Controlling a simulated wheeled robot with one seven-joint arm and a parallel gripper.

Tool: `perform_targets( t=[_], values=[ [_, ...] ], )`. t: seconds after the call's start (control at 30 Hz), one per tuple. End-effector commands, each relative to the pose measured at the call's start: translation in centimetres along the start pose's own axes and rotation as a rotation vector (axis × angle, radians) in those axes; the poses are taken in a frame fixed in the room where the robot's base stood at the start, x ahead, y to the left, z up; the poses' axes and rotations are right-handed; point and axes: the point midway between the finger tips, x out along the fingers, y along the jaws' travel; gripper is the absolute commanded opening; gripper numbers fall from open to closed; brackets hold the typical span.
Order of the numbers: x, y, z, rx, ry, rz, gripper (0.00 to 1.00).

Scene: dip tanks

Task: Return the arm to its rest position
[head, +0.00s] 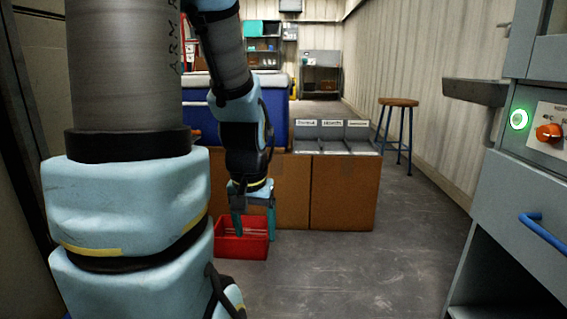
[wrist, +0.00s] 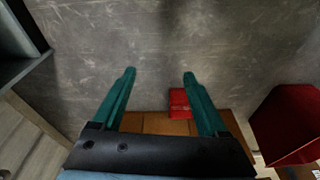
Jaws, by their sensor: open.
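My arm hangs in front of my body in the head view, folded down from the upper left. My gripper (head: 255,217) points down, its two teal fingers apart. In the head view it overlaps a red bin (head: 259,246) on the floor; I cannot tell the exact gap between them. In the wrist view my gripper (wrist: 159,76) shows both fingers spread, with only bare grey floor between the tips and nothing held.
A brown cabinet (head: 343,192) with grey labelled trays (head: 346,131) stands behind the gripper. A grey machine with a lit green button (head: 519,119) is at right, a stool (head: 399,103) behind it. Floor (head: 400,260) between is clear. A large red object (wrist: 288,125) shows in the wrist view.

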Motion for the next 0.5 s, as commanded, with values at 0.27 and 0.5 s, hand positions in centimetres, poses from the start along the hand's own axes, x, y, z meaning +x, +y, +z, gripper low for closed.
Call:
perform_targets(
  t=[0.27,0.5],
  values=[
    [-5.9,-0.5,0.4,-0.088,-0.055,0.008,0.76],
    [-12.6,-0.6,-0.9,-0.084,-0.053,0.008,0.76]
  ],
)
